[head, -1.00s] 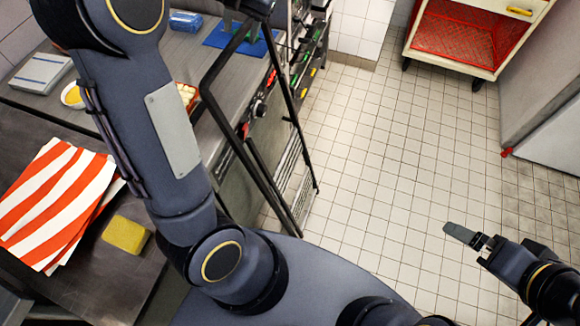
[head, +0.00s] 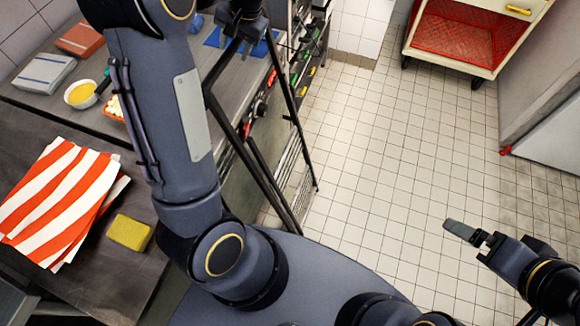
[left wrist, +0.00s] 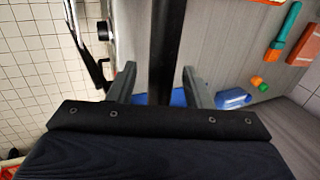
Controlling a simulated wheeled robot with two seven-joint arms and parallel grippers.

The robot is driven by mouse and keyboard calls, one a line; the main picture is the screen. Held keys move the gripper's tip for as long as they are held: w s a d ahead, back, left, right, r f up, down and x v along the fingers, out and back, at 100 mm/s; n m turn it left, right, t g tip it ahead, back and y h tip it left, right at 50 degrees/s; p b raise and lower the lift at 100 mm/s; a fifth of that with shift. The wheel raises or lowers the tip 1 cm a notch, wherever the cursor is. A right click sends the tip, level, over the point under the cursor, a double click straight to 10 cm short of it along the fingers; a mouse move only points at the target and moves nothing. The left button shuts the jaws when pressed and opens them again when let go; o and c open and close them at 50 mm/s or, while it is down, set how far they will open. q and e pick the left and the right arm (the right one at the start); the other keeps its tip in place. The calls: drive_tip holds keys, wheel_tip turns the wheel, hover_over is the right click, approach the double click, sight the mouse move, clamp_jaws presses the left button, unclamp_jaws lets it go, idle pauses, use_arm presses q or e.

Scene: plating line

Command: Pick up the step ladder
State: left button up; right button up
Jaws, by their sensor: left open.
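The step ladder (head: 297,128) is a black metal frame standing by the front of the steel counter. My left forearm hides part of its upper end. My left gripper (head: 240,28) is at the ladder's top in the head view. In the left wrist view, a black bar of the ladder (left wrist: 166,45) runs between the two spread fingers of my left gripper (left wrist: 158,85), with a gap visible on each side. My right gripper (head: 465,233) is over the tiled floor at the right, away from the ladder; its finger opening is unclear.
The counter holds a striped cloth (head: 55,205), a yellow sponge (head: 128,232), a bowl (head: 81,94) and boxes. A red-and-cream cart (head: 470,35) stands at the back right. A pale cabinet (head: 550,140) is at the right. The floor between is clear.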

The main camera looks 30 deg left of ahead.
use_arm(q)
clamp_jaws()
drive_tip(key=shift+w+r, duration=0.15)
drive_tip(key=shift+r, duration=0.05)
